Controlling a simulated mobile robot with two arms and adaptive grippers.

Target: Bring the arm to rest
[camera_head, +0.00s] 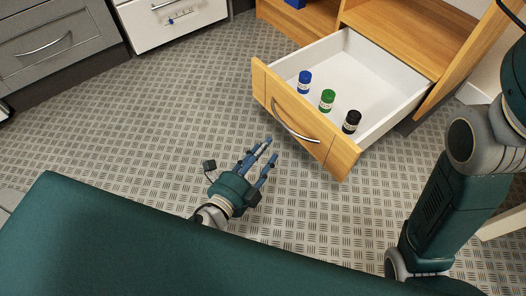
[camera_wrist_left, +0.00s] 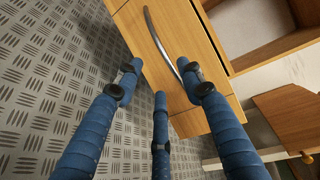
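My left gripper (camera_head: 267,151) is in the lower middle of the head view, in front of the open wooden drawer (camera_head: 338,160). Its blue fingers are spread and hold nothing, so it is open. The drawer's curved metal handle (camera_head: 293,120) lies just beyond the fingertips, and they look apart from it. In the left wrist view the three fingers (camera_wrist_left: 161,82) stand apart, with the handle (camera_wrist_left: 158,38) and drawer front ahead of them. My right arm (camera_head: 447,205) shows at the right; its gripper is out of view.
The drawer, white inside, holds a blue-capped jar (camera_head: 305,83), a green jar (camera_head: 327,100) and a black jar (camera_head: 351,122). The wooden cabinet (camera_head: 400,40) stands behind it. Grey drawers (camera_head: 45,50) and a white drawer (camera_head: 170,20) are at upper left. The patterned floor (camera_head: 150,130) between is clear.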

